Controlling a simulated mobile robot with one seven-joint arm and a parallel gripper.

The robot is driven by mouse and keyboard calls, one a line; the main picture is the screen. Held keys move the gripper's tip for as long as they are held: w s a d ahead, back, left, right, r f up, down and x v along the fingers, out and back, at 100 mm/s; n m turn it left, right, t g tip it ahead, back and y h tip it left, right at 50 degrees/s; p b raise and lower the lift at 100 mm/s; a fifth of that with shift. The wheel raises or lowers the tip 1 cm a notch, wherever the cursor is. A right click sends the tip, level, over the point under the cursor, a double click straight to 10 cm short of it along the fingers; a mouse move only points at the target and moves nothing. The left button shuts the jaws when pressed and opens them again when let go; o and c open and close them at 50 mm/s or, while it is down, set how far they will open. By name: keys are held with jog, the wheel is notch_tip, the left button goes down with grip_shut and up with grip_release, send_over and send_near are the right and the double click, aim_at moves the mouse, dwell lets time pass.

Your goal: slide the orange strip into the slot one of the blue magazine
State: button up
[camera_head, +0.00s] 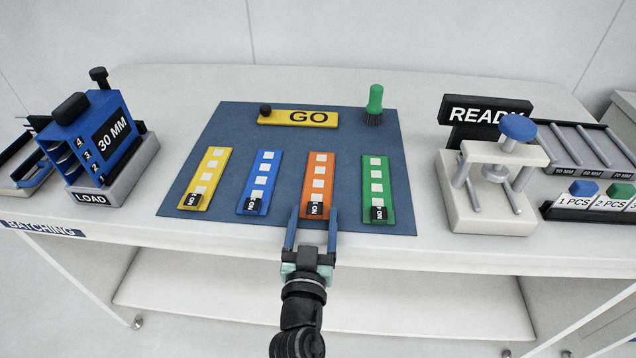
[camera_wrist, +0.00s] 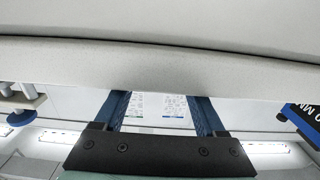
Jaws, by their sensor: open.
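The orange strip (camera_head: 319,180) lies flat on the dark blue mat, with pale squares along it and a black tag at its near end. My gripper (camera_head: 313,212) is open. Its fingertips show on either side of the strip's near end, apart from it as far as I can tell; their height is unclear. In the wrist view the open fingers (camera_wrist: 160,98) have nothing between them, and the strip does not show. The blue magazine (camera_head: 92,133), marked 30 MM, stands at the left in a grey LOAD base, its numbered slots facing left. Part of it shows in the wrist view (camera_wrist: 302,122).
Yellow (camera_head: 208,178), blue (camera_head: 261,181) and green (camera_head: 376,188) strips flank the orange one on the mat (camera_head: 230,130). A white press (camera_head: 480,205) is at right. The table's front edge is below.

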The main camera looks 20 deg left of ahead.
grip_shut()
dwell(0.3)
notch_tip(320, 180, up, 10)
jog(key=p, duration=0.8)
